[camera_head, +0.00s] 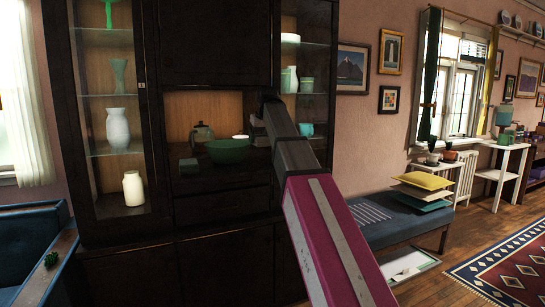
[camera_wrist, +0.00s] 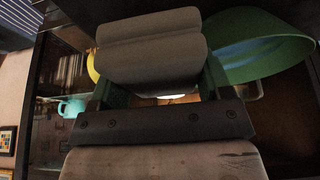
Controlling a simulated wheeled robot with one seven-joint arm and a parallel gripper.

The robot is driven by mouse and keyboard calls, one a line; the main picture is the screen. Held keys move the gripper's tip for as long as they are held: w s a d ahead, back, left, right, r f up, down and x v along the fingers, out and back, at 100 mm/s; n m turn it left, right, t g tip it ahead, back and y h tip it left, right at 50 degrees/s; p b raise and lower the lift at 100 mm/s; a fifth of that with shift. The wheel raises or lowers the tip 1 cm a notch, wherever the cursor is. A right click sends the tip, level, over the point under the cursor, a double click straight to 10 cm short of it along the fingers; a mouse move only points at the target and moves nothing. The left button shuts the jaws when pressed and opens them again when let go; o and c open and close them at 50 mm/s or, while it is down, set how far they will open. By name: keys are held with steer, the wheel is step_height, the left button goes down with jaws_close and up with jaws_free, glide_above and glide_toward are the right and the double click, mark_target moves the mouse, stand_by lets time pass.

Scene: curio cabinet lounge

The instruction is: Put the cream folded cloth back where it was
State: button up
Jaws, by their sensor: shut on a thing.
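My gripper (camera_head: 264,116) reaches into the open middle niche of the dark cabinet (camera_head: 215,202), at its right side. In the wrist view my gripper (camera_wrist: 155,82) has its fingers on either side of a layered, rounded thing, which looks like the folded cloth (camera_wrist: 150,45). It looks grey in the shade, so its cream colour is not clear. In the head view it is small and mostly hidden by my arm. A large green bowl (camera_head: 228,151) stands left of my gripper, and it shows at upper right in the wrist view (camera_wrist: 262,48).
A glass teapot (camera_head: 202,132), a small white thing (camera_head: 240,137) and a dark green block (camera_head: 190,165) are also in the niche. A teal mug (camera_head: 306,129) stands behind glass to the right. A blue bench (camera_head: 395,227) holds coloured folded pieces (camera_head: 424,181).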

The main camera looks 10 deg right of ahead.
glide_above(271, 160)
steer(key=s, duration=0.2)
steer(key=f, duration=0.4)
steer(key=shift+d, duration=0.2)
steer(key=shift+f, duration=1.9)
steer(key=shift+f, duration=0.1)
steer(key=o, duration=1.2)
steer(key=v, duration=1.2)
